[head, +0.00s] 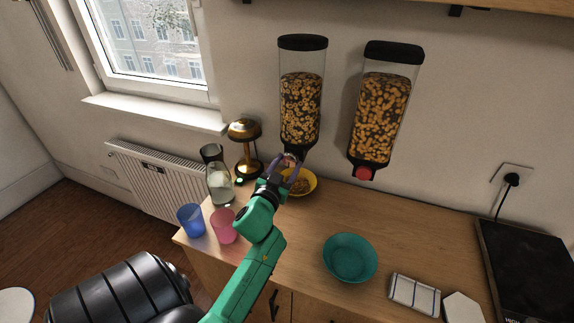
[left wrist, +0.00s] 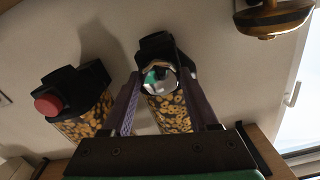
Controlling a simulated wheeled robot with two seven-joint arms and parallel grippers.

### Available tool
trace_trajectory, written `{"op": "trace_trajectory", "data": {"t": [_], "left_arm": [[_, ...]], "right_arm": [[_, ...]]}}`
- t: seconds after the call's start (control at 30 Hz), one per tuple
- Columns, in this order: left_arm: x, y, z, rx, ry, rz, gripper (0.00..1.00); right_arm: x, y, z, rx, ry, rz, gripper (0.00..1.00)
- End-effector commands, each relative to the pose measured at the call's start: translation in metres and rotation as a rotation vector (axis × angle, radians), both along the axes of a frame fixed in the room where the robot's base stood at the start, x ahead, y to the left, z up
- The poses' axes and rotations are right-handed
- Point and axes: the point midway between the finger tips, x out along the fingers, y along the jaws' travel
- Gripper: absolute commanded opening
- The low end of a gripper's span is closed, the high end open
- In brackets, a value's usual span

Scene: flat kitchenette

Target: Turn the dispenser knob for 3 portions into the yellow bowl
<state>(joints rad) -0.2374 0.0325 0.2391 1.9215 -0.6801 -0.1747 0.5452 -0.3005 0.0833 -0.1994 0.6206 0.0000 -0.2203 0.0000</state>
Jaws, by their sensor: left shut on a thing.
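Two clear cereal dispensers with black lids hang on the wall. The left dispenser (head: 301,105) is above the yellow bowl (head: 301,189), which has some cereal in it. My left gripper (head: 287,160) is at this dispenser's outlet, shut on its shiny silver knob. In the left wrist view the knob (left wrist: 159,78) is between the fingers of my left gripper (left wrist: 158,92). The right dispenser (head: 383,108) has a red knob (head: 364,173), which also shows in the left wrist view (left wrist: 48,105). My right gripper is not in view.
A teal bowl (head: 350,258) stands at the counter's front. A brass lamp (head: 245,148), a carafe (head: 218,178), a blue cup (head: 190,219) and a pink cup (head: 223,226) are left of my arm. A folded cloth (head: 414,294) and black hob (head: 530,265) are right.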

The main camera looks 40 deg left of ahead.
Motion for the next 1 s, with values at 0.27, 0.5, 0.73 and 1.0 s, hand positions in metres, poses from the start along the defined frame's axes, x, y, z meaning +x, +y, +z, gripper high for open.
{"op": "trace_trajectory", "data": {"t": [0.27, 0.5, 0.73, 1.0], "left_arm": [[-0.0002, 0.0013, 0.0002, 0.169, 0.06, 0.002, 0.04], [-0.0006, 0.0022, 0.0008, 0.38, 0.133, 0.002, 0.04], [-0.0007, 0.003, 0.0014, 0.588, 0.206, 0.004, 0.04], [-0.0009, 0.0037, 0.0027, 0.832, 0.29, 0.004, 0.04]], "right_arm": [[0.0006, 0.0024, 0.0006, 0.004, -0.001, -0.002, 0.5], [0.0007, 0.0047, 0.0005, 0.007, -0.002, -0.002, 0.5], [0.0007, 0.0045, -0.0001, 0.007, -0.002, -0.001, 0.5], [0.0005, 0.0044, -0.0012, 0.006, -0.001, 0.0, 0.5]]}}
